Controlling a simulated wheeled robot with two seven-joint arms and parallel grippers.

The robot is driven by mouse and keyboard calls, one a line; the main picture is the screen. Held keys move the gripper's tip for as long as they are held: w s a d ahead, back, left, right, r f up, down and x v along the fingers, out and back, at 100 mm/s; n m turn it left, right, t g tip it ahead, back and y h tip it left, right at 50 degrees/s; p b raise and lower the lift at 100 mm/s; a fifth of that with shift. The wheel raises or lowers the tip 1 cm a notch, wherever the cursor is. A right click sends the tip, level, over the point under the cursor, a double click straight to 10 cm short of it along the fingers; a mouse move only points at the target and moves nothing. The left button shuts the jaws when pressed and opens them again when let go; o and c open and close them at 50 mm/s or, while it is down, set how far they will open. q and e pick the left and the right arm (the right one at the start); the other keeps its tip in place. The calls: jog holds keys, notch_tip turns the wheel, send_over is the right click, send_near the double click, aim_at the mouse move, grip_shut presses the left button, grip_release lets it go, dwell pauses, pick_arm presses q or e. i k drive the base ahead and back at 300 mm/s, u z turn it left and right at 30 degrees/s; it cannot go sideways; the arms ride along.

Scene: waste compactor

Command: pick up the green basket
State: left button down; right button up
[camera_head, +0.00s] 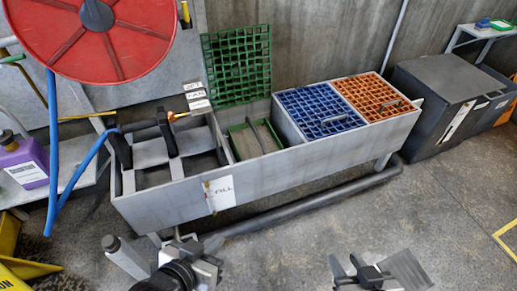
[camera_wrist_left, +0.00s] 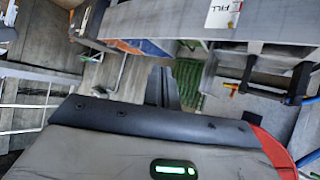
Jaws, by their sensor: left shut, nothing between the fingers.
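The green basket (camera_head: 255,138) sits in a bay of the long grey trough, its green rim around a dull inside. A green grid (camera_head: 238,62) stands upright behind that bay; I cannot tell whether it is joined to the basket. A green grid also shows in the left wrist view (camera_wrist_left: 187,78). My left gripper (camera_head: 182,236) is low in front of the trough, below the FILL sign and apart from the basket; in the wrist view its fingers (camera_wrist_left: 160,75) are together and empty. My right gripper (camera_head: 348,262) is at the bottom right, over the floor, away from the basket.
The trough (camera_head: 170,205) also holds a blue grid (camera_head: 318,108) and an orange grid (camera_head: 373,96) right of the green bay. Dark upright parts (camera_head: 165,132) stand over its left end. A pipe (camera_head: 300,210) runs along its front.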

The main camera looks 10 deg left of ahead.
aim_at(250, 140)
jog(key=u, duration=0.25)
jog(key=k, duration=0.35)
jog(key=z, duration=1.2)
jog(key=i, duration=1.05)
jog(key=u, duration=0.55)
jog(key=i, duration=1.1)
jog(key=u, duration=0.9)
